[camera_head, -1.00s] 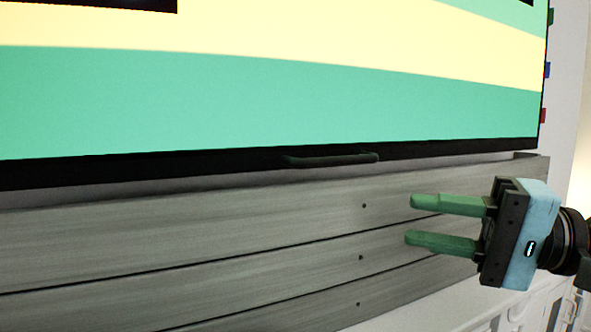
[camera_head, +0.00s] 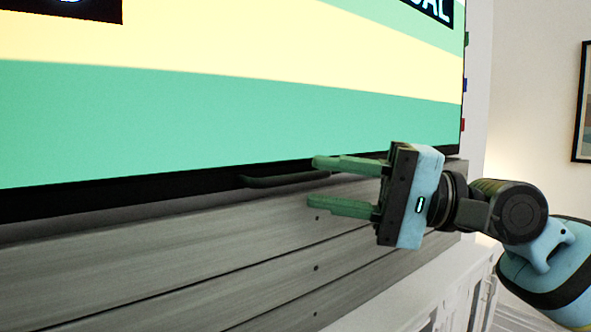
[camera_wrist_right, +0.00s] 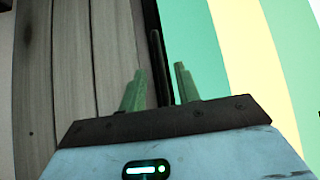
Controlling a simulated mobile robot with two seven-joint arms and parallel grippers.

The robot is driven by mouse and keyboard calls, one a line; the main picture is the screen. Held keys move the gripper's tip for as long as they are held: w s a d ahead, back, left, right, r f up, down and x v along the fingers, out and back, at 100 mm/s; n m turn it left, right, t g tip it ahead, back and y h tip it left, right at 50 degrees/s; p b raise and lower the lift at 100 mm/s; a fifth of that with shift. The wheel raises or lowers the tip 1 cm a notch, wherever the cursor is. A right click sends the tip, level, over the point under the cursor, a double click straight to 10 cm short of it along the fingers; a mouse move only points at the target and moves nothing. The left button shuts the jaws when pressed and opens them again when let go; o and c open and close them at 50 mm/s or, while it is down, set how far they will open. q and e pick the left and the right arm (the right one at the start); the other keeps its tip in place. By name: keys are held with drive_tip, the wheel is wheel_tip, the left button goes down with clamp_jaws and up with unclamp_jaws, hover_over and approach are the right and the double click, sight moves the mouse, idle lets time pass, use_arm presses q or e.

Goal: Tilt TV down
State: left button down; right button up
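The TV (camera_head: 220,120) fills the upper left of the head view, its screen showing green and cream bands. A dark bar handle (camera_head: 285,180) runs along its lower black bezel. My right gripper (camera_head: 314,182) is open, its green fingers pointing left at the right end of the handle. In the head view the upper finger overlaps the handle's end. In the right wrist view the handle (camera_wrist_right: 156,55) lies ahead, between the lines of the two fingers (camera_wrist_right: 158,84). Nothing shows gripped, and contact cannot be told. My left gripper is not in view.
Grey wood planks (camera_head: 200,265) form the wall panel below and behind the TV. A white cabinet (camera_head: 440,290) stands at lower right. A framed picture (camera_head: 582,105) hangs on the wall at far right.

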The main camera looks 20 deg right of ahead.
sight(302, 180)
drive_tip(key=shift+p+x, duration=0.55)
drive_tip(key=shift+x, duration=1.85)
drive_tip(key=shift+c, duration=0.3)
clamp_jaws()
